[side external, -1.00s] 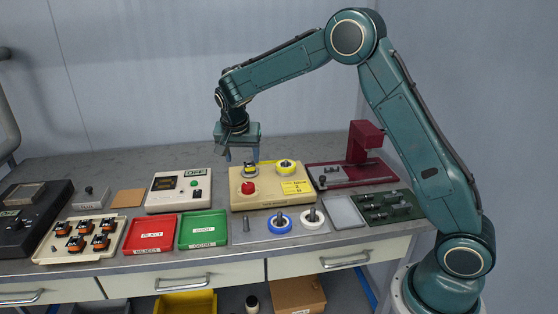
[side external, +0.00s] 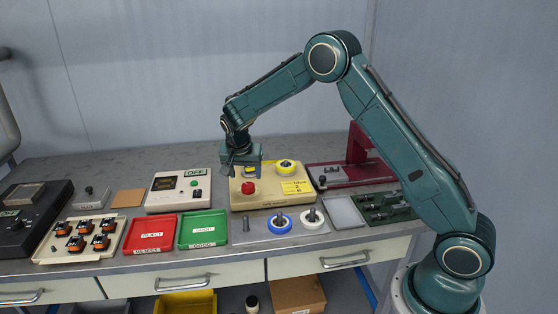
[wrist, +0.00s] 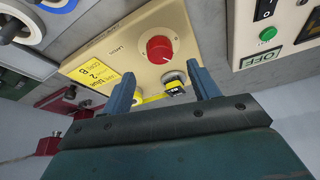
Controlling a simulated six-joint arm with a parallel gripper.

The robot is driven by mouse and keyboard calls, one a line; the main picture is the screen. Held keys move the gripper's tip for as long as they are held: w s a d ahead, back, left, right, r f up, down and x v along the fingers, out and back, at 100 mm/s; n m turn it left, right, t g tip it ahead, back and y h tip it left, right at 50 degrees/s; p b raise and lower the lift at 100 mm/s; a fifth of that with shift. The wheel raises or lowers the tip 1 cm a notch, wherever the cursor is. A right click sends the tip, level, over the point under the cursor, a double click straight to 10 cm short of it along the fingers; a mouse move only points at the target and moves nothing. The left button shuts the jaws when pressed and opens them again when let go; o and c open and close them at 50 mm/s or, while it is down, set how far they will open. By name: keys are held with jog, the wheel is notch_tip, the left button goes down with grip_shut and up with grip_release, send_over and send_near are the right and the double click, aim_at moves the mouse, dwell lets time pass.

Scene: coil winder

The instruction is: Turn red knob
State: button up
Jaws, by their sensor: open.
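The red knob (side external: 248,187) stands on the front left of the cream coil winder (side external: 262,203). In the wrist view the red knob (wrist: 160,48) has a pale ring around it and shows just beyond my fingertips. My gripper (side external: 243,173) is open and empty, above the back left of the winder and behind the knob. The knob appears apart from both fingers.
A yellow spool (side external: 286,166) and a yellow label (side external: 298,187) are on the winder's right. A control box (side external: 180,195) with a green button stands left. Red (side external: 150,234) and green (side external: 203,230) trays lie front left. Blue (side external: 279,223) and white (side external: 313,218) spools lie in front.

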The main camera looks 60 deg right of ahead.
aim_at(248, 185)
jog(key=shift+x, duration=3.2)
jog(key=c, duration=1)
jog(key=shift+o, duration=0.2)
jog(key=shift+n, duration=0.4)
jog(key=n+y, duration=0.1)
jog(key=n, duration=0.2)
jog(key=n+t+y, duration=0.1)
jog(key=n, duration=0.2)
jog(key=shift+s+d+t, duration=0.15)
jog(key=shift+s+t, duration=0.05)
jog(key=shift+t, duration=0.1)
jog(key=n+y, duration=0.1)
jog(key=n, duration=0.1)
jog(key=n+y, duration=0.1)
jog(key=n, duration=0.2)
jog(key=shift+d+t, duration=0.1)
jog(key=shift+t, duration=0.2)
